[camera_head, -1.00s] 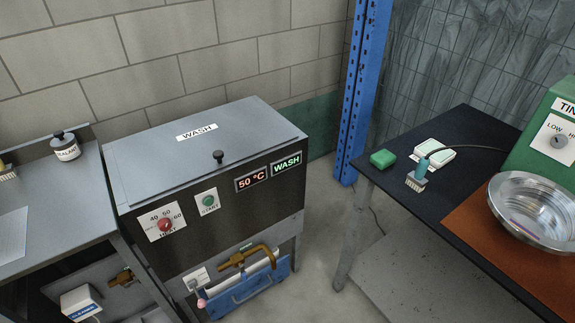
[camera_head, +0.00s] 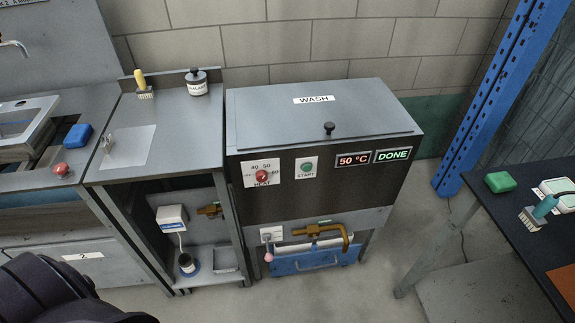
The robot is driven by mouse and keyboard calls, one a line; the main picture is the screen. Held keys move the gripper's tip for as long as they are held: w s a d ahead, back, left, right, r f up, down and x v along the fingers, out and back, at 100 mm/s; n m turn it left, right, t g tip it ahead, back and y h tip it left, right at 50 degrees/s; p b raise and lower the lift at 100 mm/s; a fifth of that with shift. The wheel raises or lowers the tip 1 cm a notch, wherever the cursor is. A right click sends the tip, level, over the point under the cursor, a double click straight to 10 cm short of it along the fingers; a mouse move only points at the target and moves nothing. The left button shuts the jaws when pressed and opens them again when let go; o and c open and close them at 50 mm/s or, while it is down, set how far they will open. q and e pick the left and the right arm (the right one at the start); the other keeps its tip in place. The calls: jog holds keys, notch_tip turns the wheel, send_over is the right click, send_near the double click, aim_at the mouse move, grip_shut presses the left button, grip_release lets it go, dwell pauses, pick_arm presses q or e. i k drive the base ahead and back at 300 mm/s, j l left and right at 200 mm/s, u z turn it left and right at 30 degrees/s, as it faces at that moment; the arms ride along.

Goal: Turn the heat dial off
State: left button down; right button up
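The heat dial (camera_head: 262,176) is a red knob on a white plate marked 40, 50, 60 and HEAT. It is on the dark front panel of the wash machine (camera_head: 320,121), at the panel's left. The direction the dial points is too small to tell. The temperature display (camera_head: 354,160) reads 50 °C in red. The status display (camera_head: 393,155) beside it reads DONE in green. A dark part of my own arm shows at the lower left. Neither of my grippers is in view.
A green START button (camera_head: 307,168) is right of the dial. The machine's lid is shut, with a black knob (camera_head: 329,128). A side bench (camera_head: 187,135) adjoins on the left; a dark table (camera_head: 510,222) stands right.

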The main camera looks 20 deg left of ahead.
aim_at(261, 175)
jog(key=u, duration=0.45)
jog(key=j+u, duration=0.25)
jog(key=u, duration=0.15)
jog(key=j+u, duration=0.35)
jog(key=i+j+u, duration=0.1)
jog(key=u, duration=0.3)
